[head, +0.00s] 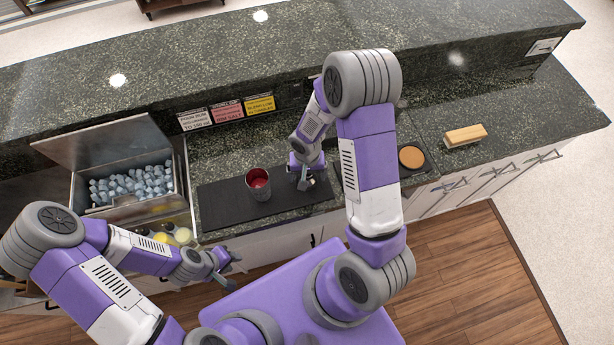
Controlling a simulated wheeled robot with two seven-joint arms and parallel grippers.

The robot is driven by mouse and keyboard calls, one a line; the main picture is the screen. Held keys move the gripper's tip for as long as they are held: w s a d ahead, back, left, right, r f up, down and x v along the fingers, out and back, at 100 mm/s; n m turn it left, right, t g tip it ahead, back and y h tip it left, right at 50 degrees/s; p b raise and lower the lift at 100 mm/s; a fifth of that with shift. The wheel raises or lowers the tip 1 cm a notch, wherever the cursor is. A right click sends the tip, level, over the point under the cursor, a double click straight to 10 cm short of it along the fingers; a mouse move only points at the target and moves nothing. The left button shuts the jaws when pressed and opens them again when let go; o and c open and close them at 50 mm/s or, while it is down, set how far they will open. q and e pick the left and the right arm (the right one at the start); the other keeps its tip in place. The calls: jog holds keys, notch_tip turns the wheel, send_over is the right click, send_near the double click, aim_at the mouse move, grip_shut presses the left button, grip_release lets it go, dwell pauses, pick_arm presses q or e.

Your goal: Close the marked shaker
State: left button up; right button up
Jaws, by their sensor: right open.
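A metal shaker cup (260,193) stands upright and open on the dark bar mat, its red inside showing from above. No lid is on it. My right gripper (306,184) is open and points down over the mat, just right of the cup and apart from it. A small light-coloured shape shows at its fingertips; I cannot tell whether it is a lid or part of the gripper. My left gripper (232,270) looks open and empty, low in front of the counter, below and left of the cup.
The dark bar mat (222,205) lies on the granite counter. An ice bin (126,207) with ice cubes and a raised lid stands at left, with yellow items beside it. Three small signs (227,111) stand behind. A round brown piece (411,157) and a wooden block (465,136) are at right.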

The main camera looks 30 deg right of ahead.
jog(key=shift+f, duration=0.1)
jog(key=c, duration=1.1)
notch_tip(320, 180, up, 10)
jog(key=shift+r+p, duration=0.1)
jog(key=shift+p, duration=0.25)
jog(key=shift+c, duration=0.2)
